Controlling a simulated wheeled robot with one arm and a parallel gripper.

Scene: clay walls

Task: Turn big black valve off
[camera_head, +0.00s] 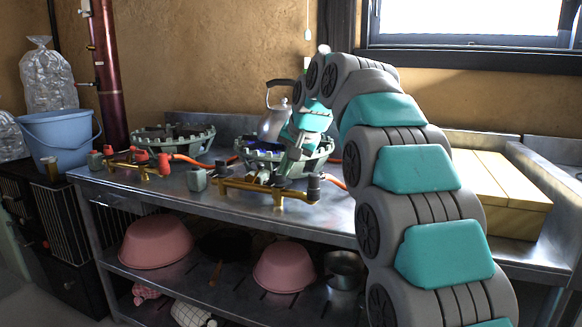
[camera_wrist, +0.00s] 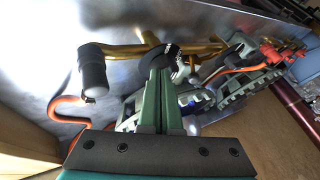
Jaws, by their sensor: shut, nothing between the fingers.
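The big black valve (camera_wrist: 172,50) looks like a dark round knob on a brass pipe (camera_wrist: 130,50) in the wrist view. My gripper (camera_wrist: 160,58) is shut and empty, its green fingertips together right at the knob and covering part of it. I cannot tell if they touch it. In the head view my gripper (camera_head: 283,176) points down at the brass pipe (camera_head: 245,186) in front of the right burner (camera_head: 312,162) and hides most of the knob. The knob's on or off setting is unclear. Blue patches show inside the burner.
An orange hose (camera_wrist: 58,112) meets a dark cylinder (camera_wrist: 93,76) at the pipe's end. A wooden box (camera_head: 500,190) stands at right.

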